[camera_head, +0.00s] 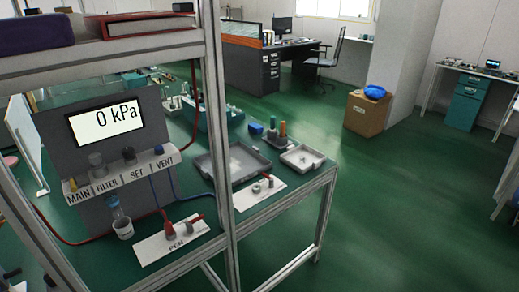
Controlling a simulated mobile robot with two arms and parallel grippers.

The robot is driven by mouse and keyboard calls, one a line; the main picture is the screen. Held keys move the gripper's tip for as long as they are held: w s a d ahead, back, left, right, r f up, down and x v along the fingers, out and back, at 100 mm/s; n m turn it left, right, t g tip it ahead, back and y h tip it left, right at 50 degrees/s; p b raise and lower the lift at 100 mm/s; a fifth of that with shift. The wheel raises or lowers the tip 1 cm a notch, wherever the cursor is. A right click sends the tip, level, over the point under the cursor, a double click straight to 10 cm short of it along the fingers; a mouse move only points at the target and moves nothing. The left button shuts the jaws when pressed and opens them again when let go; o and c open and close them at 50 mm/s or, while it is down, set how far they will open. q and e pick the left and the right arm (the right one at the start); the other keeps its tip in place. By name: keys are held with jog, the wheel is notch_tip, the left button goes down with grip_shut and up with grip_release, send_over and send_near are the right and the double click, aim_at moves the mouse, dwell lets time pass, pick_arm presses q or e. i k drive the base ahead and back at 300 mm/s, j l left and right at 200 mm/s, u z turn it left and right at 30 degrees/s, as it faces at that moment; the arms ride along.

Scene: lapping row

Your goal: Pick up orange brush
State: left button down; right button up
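No thing in the camera_head view can be made out for sure as an orange brush. A small upright orange-red piece (283,129) stands on the green bench top behind the grey tray, beside a dark green upright piece (272,124); it is too small to tell what it is. A red piece (169,228) stands on a white plate marked PEN (160,249) at the front of the bench. Neither of my grippers shows in the view.
A metal frame post (215,130) and shelf (120,50) stand close in front. The bench holds a gauge panel (110,160) reading 0 kPa, a grey tray (207,178) and a smaller tray (301,159). Green floor (400,210) is clear to the right; a cardboard box (364,115) stands beyond.

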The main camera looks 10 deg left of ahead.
aim_at(283, 125)
jog(key=u, duration=0.3)
jog(key=i+l+u, duration=0.3)
jog(key=l+u, duration=0.35)
jog(key=i+l+u, duration=0.15)
jog(key=l+u, duration=0.15)
